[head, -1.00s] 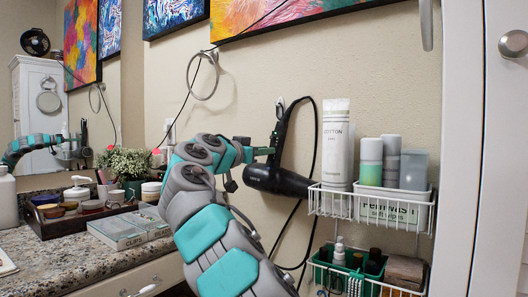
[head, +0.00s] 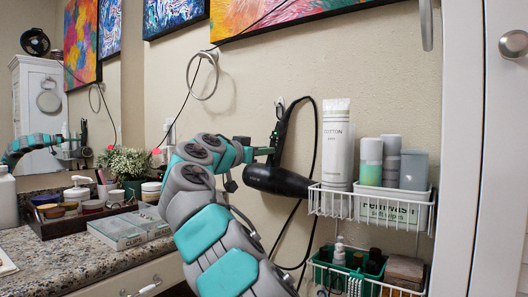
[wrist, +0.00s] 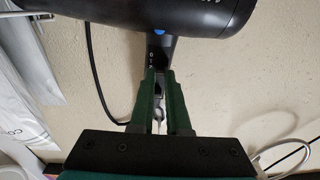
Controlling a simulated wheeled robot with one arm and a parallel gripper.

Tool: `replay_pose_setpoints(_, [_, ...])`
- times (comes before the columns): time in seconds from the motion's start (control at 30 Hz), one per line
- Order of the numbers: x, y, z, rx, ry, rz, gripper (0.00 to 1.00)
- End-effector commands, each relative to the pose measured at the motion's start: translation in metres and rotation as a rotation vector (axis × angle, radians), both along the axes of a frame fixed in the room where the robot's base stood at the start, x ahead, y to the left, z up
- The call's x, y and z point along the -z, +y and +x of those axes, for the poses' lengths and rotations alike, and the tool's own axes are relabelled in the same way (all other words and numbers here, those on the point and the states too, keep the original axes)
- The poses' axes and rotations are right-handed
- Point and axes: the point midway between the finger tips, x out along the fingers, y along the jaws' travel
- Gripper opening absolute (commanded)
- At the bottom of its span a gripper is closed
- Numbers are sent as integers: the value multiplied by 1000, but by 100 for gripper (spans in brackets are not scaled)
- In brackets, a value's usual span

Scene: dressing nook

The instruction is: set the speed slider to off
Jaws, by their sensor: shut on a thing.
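The black hair dryer (head: 277,180) hangs on the wall, barrel low and handle up in the head view. In the wrist view its barrel (wrist: 160,14) crosses the top, with a blue button (wrist: 159,31) near the handle (wrist: 159,50). My gripper (wrist: 160,73) has its two green fingers close together on the handle face, below small pale marks. The speed slider itself is hidden between the fingertips; they appear shut on it. In the head view my gripper (head: 268,151) reaches the handle from the left. The slider's setting cannot be read.
A white wire rack (head: 372,206) with bottles and a tube (head: 336,145) stands close right of the dryer. The dryer's black cord hangs below it. A towel ring (head: 203,78) is on the wall above my arm.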

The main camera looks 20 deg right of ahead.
Motion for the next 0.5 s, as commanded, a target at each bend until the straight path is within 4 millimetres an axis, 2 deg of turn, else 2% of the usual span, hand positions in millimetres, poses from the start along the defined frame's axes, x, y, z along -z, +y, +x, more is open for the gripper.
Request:
replay_pose_setpoints(0.37, [0,0,0,0,0,0,0])
replay_pose_setpoints(0.5, [9,1,0,0,0,0,0])
